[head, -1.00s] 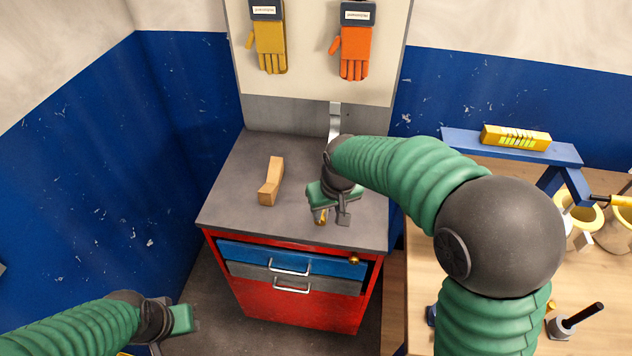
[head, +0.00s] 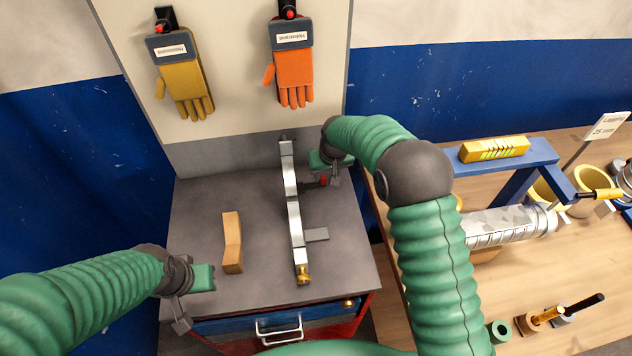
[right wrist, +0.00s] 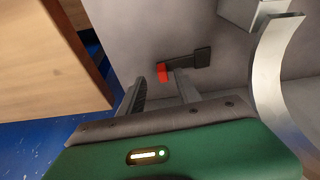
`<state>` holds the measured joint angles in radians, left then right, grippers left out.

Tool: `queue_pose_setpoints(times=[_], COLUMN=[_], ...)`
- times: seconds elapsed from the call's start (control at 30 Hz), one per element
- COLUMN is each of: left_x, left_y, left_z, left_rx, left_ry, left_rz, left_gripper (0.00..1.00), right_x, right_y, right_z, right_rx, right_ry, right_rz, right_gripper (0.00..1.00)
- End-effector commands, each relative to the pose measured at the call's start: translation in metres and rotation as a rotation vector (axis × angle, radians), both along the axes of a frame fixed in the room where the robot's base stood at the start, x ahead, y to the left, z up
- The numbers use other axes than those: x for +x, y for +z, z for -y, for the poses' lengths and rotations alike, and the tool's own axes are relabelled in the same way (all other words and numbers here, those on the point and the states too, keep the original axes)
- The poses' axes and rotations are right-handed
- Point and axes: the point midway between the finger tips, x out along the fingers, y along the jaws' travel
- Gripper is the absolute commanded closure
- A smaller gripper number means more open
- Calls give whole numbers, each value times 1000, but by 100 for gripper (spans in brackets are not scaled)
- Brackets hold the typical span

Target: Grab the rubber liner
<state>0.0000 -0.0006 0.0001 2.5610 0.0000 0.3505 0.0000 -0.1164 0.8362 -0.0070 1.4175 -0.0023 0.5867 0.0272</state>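A small dark piece with a red end (right wrist: 200,58) lies on the grey cabinet top in the right wrist view. It may be the rubber liner, but I cannot tell for sure. In the head view its red end (head: 323,181) shows just below my right gripper (head: 332,178). In the right wrist view the two fingers of my right gripper (right wrist: 160,80) are apart, with the red end just beyond the tips and nothing visibly held. My left gripper (head: 194,296) hangs over the cabinet's left front; its finger gap is unclear.
A bent metal strip (head: 291,190) with a brass end lies on the cabinet top (head: 200,200), a flat grey tab (head: 316,234) beside it. A wooden block (head: 232,243) lies left. The wooden bench (head: 535,285) at right carries a spiral duct (head: 505,226) and blue stand (head: 515,185).

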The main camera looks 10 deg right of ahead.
Motion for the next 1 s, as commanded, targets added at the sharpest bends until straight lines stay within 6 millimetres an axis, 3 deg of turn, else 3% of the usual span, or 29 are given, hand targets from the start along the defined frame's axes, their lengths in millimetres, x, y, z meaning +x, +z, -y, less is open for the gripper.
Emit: queue_pose_setpoints(times=[0.13,0.4,0.7,1.0], left_x=[0,0,0,0], left_y=[7,7,7,7], left_z=[0,0,0,0], left_rx=[0,0,0,0], left_ry=[0,0,0,0], left_rz=[1,1,1,1], left_gripper=[64,64,64,64], right_x=[7,8,8,8], right_y=[-24,-28,-28,-28], right_z=[-2,-3,-2,-2], right_rx=[-2,-2,-2,-2], right_ry=[1,2,2,0], right_rz=[-3,-1,0,-1], right_gripper=[60,61,100,100])
